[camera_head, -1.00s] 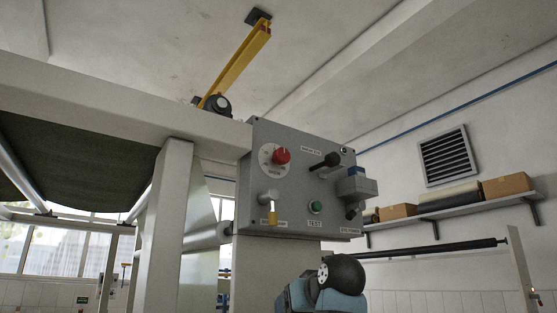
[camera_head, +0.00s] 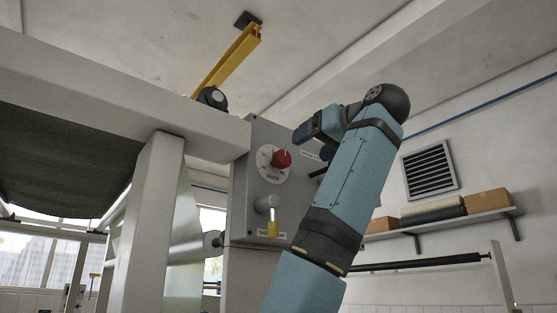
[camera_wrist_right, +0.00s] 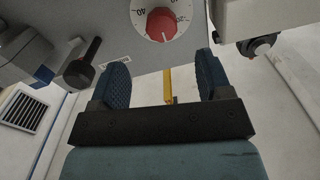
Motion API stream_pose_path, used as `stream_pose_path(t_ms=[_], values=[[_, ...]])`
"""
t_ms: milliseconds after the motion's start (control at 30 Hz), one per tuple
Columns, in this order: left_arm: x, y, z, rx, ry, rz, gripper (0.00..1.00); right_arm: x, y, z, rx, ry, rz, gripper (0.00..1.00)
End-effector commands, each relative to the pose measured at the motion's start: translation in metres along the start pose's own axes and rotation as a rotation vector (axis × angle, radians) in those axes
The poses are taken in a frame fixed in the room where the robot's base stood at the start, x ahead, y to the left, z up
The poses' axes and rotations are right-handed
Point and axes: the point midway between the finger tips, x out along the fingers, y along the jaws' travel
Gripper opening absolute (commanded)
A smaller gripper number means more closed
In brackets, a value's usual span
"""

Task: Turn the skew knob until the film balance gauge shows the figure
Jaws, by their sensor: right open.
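The skew knob is a red knob (camera_head: 281,158) on a white dial plate (camera_head: 268,176) on the grey panel. In the right wrist view the red knob (camera_wrist_right: 160,23) shows at the top, with scale numbers around it. My right gripper (camera_wrist_right: 163,65) is open and empty; the knob lies beyond its blue fingertips, not between them. In the head view the right gripper (camera_head: 312,135) is to the right of the knob, partly hidden by its own wrist. My left gripper is not in view.
A pale lever with a yellow part (camera_head: 268,209) sits below the knob. In the right wrist view a black knob (camera_wrist_right: 82,65) projects left of the fingers. A white beam (camera_head: 110,75) runs left of the panel. My right arm covers the panel's right part.

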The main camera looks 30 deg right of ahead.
Motion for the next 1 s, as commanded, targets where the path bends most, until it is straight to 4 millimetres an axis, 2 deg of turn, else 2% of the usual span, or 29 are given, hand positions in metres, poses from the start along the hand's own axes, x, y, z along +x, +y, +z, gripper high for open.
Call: stream_pose_path(t_ms=[100, 300, 500, 700, 933, 967, 1000], values=[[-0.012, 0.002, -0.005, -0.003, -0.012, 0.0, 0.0, 0.028, -0.001, -0.004, 0.001, -0.005, -0.001, 0.72], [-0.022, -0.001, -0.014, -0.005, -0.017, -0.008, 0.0, 0.07, -0.001, -0.004, 0.0, -0.004, -0.002, 0.72], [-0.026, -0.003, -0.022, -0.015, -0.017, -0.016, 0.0, 0.098, -0.001, -0.002, 0.001, -0.002, -0.001, 0.72], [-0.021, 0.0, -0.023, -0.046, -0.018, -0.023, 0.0, 0.109, 0.0, 0.0, 0.0, 0.0, 0.0, 0.72], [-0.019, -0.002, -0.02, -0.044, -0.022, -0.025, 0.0, 0.11, 0.0, 0.0, 0.0, 0.0, 0.0, 0.72], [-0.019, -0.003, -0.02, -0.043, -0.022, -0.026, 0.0, 0.11, 0.0, 0.0, 0.0, 0.0, 0.0, 0.69], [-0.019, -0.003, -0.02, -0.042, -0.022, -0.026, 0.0, 0.11, 0.0, 0.0, 0.0, 0.0, 0.0, 0.6]])
